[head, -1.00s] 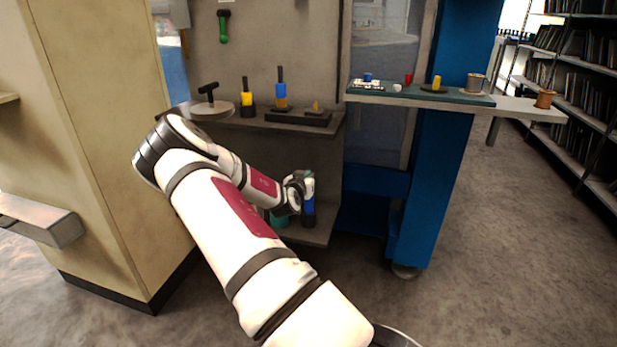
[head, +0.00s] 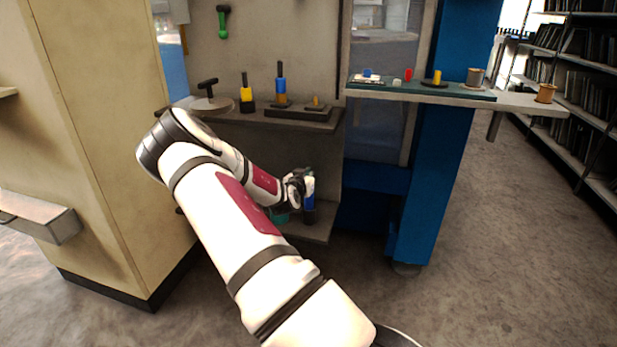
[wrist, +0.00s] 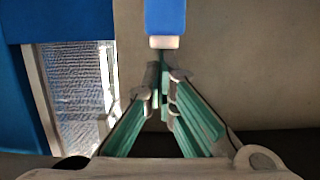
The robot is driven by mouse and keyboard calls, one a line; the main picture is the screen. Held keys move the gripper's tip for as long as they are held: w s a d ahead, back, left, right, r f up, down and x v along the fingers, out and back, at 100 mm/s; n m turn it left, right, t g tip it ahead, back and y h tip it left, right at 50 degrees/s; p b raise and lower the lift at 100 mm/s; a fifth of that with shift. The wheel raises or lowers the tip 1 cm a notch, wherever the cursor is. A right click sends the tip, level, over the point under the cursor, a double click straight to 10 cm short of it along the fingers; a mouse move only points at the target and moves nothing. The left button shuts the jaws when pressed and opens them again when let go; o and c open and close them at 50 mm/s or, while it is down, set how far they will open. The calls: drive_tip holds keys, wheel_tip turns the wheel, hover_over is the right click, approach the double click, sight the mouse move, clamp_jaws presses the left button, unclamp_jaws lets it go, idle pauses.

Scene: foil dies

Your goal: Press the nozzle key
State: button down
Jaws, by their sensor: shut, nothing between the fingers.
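My gripper (wrist: 163,65) is shut and empty, its green fingers meeting at the tips. In the wrist view, a blue block-like part (wrist: 165,16) with a pale end (wrist: 164,42) is just past the fingertips. I cannot tell whether they touch, or whether this part is the nozzle key. In the head view, my gripper (head: 303,187) is at the lower shelf, beside an upright blue piece (head: 309,192) with a dark base (head: 309,216). My wrist partly hides this area. No part is clearly marked as a nozzle key.
The lower shelf (head: 318,235) also holds a teal item (head: 280,218). The upper shelf (head: 225,117) above my forearm carries several handled tools. A blue post (head: 435,180) stands to the right, a beige cabinet (head: 95,130) to the left. A side shelf (head: 525,102) holds small items.

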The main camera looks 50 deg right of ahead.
drive_tip(key=s+a+r+p, duration=0.3)
drive_tip(key=a+r, duration=0.3)
drive_tip(key=a, duration=0.3)
drive_tip(key=shift+s+p, duration=0.3)
drive_tip(key=shift+p, duration=0.05)
